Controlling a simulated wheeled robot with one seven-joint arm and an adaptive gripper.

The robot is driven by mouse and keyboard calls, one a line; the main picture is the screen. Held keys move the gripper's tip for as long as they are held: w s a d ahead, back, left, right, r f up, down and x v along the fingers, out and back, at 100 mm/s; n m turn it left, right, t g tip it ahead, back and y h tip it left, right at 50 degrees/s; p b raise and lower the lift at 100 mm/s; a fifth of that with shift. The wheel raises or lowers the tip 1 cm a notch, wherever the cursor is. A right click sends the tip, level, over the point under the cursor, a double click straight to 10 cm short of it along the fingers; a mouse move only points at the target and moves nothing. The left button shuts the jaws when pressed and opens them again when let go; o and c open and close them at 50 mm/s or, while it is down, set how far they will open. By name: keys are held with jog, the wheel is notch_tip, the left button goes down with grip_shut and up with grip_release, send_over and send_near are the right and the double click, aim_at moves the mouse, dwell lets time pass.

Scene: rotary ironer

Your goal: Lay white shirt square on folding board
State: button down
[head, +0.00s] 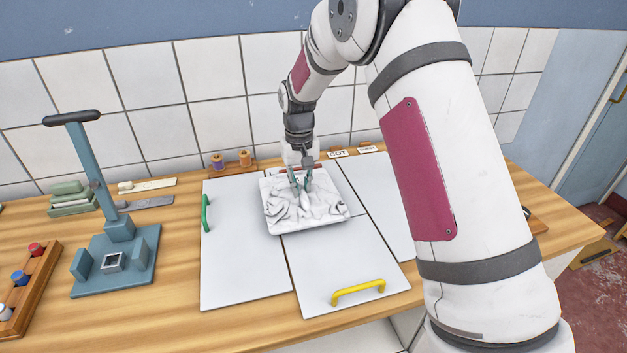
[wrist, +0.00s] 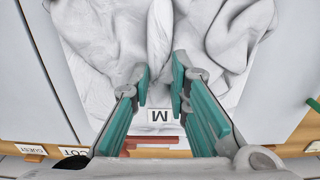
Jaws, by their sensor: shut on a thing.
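The white shirt (head: 300,207) is a crumpled, roughly square bundle on the white folding board (head: 240,265). It lies across the upper part of the board's middle and left panels, slightly turned to the board's edges. My gripper (head: 301,183) is over the shirt's far part, pointing down, with its teal fingers shut on a ridge of cloth. In the wrist view the shirt (wrist: 95,45) fills the upper middle, and a fold stands between the fingertips of my gripper (wrist: 160,88). A white tag marked M (wrist: 159,115) shows at the shirt's edge below the fingers.
The board has a green handle (head: 206,213) at left and a yellow handle (head: 358,291) at front. A blue-grey press stand (head: 118,230) and a wooden spool rack (head: 28,287) stand left. Small signs (head: 338,153) and thread spools (head: 245,157) line the tiled wall. My arm covers the right side.

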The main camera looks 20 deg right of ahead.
aim_at(313, 186)
jog(key=shift+w+d, duration=0.45)
jog(key=shift+d, duration=0.1)
jog(key=w+d, duration=0.1)
jog(key=w+d+f, duration=0.1)
jog(key=d, duration=0.1)
jog(key=shift+p, duration=0.3)
jog(key=shift+f, duration=0.3)
jog(key=c, duration=1.5)
grip_release()
jog(key=shift+f, duration=0.1)
jog(key=shift+c, duration=0.2)
